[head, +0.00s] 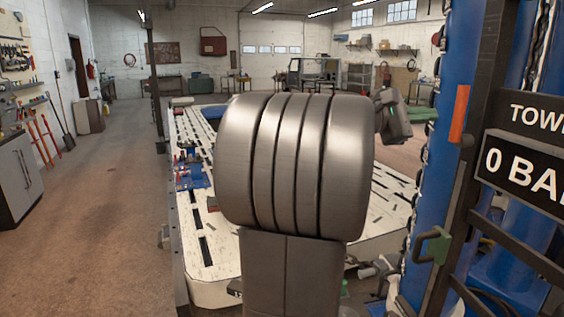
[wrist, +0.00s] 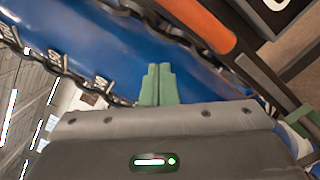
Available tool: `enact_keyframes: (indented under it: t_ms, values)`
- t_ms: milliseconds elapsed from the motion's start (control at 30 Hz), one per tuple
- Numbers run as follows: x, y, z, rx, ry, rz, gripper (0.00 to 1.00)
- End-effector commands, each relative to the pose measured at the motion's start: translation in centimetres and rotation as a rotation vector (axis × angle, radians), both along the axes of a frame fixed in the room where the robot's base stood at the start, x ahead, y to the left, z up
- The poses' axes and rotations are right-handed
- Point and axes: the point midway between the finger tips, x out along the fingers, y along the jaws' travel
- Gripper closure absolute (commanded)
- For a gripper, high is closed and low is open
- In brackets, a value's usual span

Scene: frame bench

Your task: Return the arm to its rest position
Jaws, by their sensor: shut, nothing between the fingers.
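My gripper (wrist: 158,70) shows in the wrist view with its two green fingers together, shut and empty. They point toward a blue tower column (wrist: 190,45) with a chain along its edge; I cannot tell the exact gap. In the head view my large grey arm joint fills the middle, and my gripper (head: 428,114) shows behind it at right, its green fingers toward the blue tower (head: 430,190). The arm hides part of the bench and of my wrist.
The white slotted frame bench (head: 205,262) lies behind my arm, with red and blue tools (head: 190,165) on its left side. A dark post with a sign (head: 525,155) and an orange strip (head: 460,113) stands close at right. The floor at left is clear.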

Motion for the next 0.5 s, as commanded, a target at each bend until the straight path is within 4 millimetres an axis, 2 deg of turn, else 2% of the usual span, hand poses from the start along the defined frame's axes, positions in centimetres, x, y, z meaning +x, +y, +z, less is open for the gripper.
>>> enact_keyframes:
  t_ms: [333, 400, 500]
  values:
    - [0.8, 0.1, -1.6, -0.045, 0.257, 0.000, 1.00]
    - [1.5, 0.5, -3.3, -0.046, 0.260, 0.002, 1.00]
    - [2.1, 0.9, -4.2, -0.046, 0.256, 0.002, 1.00]
